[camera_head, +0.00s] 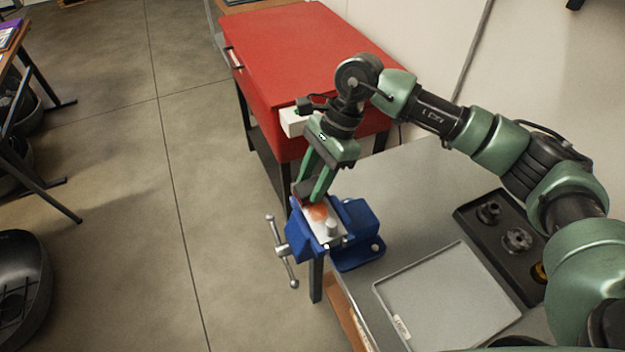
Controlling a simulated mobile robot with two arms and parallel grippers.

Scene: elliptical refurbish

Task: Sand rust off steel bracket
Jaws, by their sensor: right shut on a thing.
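The steel bracket (331,230) is a pale metal piece held in the blue vise (358,222) at the left edge of the grey table. An orange-brown rust patch (317,212) shows on its top. My right gripper (311,193) points down over the rust patch. It is shut on a dark reddish block (306,187), which looks like a sanding block. The block is at or just above the bracket; I cannot tell whether they touch. My left gripper is not in view.
A grey tray (447,300) lies right of the vise, empty. A dark tray (474,215) with several metal parts stands further right. A red cabinet (300,50) stands behind. The vise handle (281,250) sticks out left over open floor.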

